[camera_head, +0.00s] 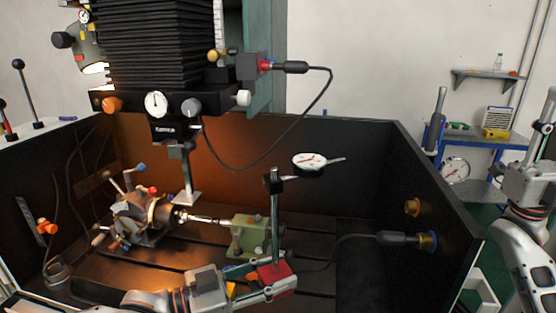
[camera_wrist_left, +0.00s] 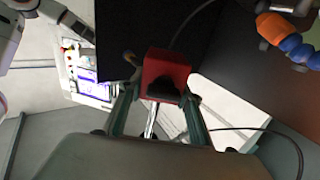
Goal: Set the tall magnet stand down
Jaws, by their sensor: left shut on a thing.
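The tall magnet stand has a red base (camera_head: 276,277), an upright grey post (camera_head: 275,225) and a round white dial gauge (camera_head: 309,161) at its top. My left gripper (camera_head: 270,284) is shut on the red base, low in the front of the machine enclosure. In the left wrist view the red base (camera_wrist_left: 166,66) sits between the two fingers (camera_wrist_left: 162,90). The post stands upright in the head view. Whether the base touches the bed cannot be told. My right gripper (camera_head: 541,135) is at the right edge, outside the enclosure and away from the stand.
A green tailstock (camera_head: 249,235) stands just behind and left of the red base. The indexing chuck (camera_head: 148,214) is further left, under the machine head (camera_head: 172,103). A cable plug (camera_head: 392,237) reaches in from the right wall. The dark bed right of the stand looks clear.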

